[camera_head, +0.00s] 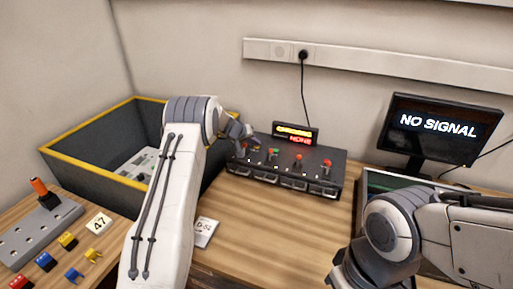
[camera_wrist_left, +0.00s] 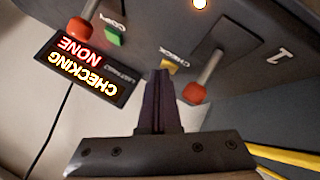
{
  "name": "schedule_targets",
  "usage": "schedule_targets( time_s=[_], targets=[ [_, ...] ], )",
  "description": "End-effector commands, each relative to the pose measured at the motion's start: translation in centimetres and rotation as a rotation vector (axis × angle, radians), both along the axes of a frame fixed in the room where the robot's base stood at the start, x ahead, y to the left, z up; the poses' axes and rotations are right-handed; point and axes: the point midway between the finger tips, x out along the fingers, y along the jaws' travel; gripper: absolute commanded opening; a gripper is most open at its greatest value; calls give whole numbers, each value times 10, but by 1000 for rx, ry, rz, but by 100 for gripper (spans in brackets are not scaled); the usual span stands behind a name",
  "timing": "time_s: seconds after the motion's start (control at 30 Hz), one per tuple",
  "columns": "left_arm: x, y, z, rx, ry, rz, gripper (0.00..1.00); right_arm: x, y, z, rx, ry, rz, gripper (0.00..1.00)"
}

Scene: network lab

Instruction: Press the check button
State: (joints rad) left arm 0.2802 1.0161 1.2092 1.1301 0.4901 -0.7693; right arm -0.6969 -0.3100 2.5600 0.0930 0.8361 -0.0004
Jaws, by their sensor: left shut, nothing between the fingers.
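The yellow check button (camera_wrist_left: 169,66), labelled CHECK, is on the dark panel of the console (camera_head: 288,176), beside a red-knobbed lever in the left wrist view. My left gripper (camera_wrist_left: 160,72) is shut and empty, its fingertips at the button's edge and covering part of it in that view. I cannot tell whether they touch it. In the head view the left gripper (camera_head: 245,133) is over the console's left end, partly behind my arm. The console's display (camera_wrist_left: 82,66) reads CHECKING and NONE. My right arm is at the lower right of the head view; its fingers are out of view.
A green button (camera_wrist_left: 115,38) and red-knobbed levers are close to the left gripper. A yellow-rimmed bin (camera_head: 85,175) stands left of the console. A monitor (camera_head: 438,128) reading NO SIGNAL stands on the right. Small coloured connectors lie at the lower left.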

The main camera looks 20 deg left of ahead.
Motion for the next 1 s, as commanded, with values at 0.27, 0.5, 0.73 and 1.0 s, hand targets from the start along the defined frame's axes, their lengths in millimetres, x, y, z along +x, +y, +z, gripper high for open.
schedule_targets(
  time_s=[0.27, 0.5, 0.73, 1.0],
  targets=[
    [0, 0, -1, 0, 2, -1, 0, 0, 0, -1, 0, 0, 0, 0],
    [0, 0, 3, 0, 1, -1, 0, 0, 0, 1, 0, 0, 0, 0],
    [0, 0, 15, 0, 1, -1, 0, 0, 0, 4, 0, 0, 0, 0],
    [0, 0, 15, 0, 1, -1, 0, 0, 0, 4, 0, 0, 0, 0]
  ],
)
